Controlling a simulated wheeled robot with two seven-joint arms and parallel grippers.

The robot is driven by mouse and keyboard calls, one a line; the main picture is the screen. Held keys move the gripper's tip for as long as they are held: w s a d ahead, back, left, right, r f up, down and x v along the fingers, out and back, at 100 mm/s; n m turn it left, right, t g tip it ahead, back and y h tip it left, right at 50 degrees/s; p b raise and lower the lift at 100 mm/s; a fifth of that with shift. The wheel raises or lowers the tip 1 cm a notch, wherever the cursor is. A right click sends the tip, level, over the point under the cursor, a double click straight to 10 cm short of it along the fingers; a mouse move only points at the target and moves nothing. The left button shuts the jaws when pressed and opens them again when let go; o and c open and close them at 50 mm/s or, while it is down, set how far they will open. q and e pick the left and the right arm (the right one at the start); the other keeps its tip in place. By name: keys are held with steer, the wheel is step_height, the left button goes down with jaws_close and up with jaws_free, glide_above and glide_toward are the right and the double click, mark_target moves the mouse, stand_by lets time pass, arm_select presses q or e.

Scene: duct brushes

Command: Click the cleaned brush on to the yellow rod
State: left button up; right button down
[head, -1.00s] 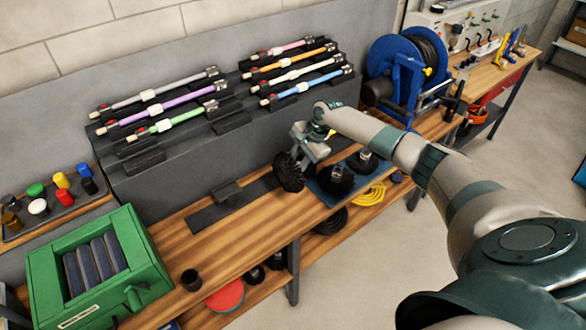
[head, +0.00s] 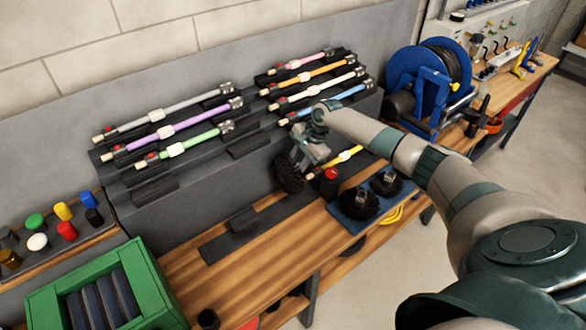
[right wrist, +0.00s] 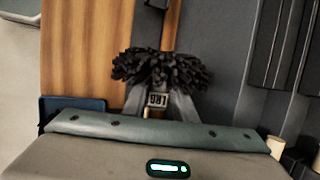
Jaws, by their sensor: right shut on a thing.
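A round black-bristled brush (head: 289,173) is held in my right gripper (head: 309,150), above the bench and in front of the dark rack. In the right wrist view the brush (right wrist: 160,68) sits at the fingers, bristles pointing away, with a small label on its mount; the fingers are shut on it. The yellow rod (head: 346,157) shows just right of the gripper, partly hidden behind my right gripper and arm. The brush is apart from its visible part; whether the brush touches its hidden part I cannot tell. My left gripper is not in view.
Several coloured rods, such as the purple rod (head: 184,124), lie on the dark rack. A blue tray (head: 345,211) holds two black brushes on the bench. A red-topped object (head: 331,174) stands near the yellow rod. A green box (head: 150,283) is front left.

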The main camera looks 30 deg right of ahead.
steer(key=shift+s+r, duration=0.15)
steer(key=shift+s, duration=0.1)
steer(key=shift+w+f, duration=0.15)
steer(key=shift+f, duration=1.2)
step_height(320, 180, down, 2)
steer(key=b, duration=0.3)
steer(key=shift+d+f, duration=0.1)
steer(key=shift+d, duration=0.05)
arm_select(q)
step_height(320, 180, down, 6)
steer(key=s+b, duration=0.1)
steer(key=b, duration=0.1)
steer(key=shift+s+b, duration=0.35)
steer(key=shift+b, duration=0.05)
arm_select(e)
steer(key=shift+f, duration=1.15)
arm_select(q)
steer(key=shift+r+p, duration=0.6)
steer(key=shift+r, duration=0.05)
arm_select(e)
steer(key=shift+d+r, duration=0.1)
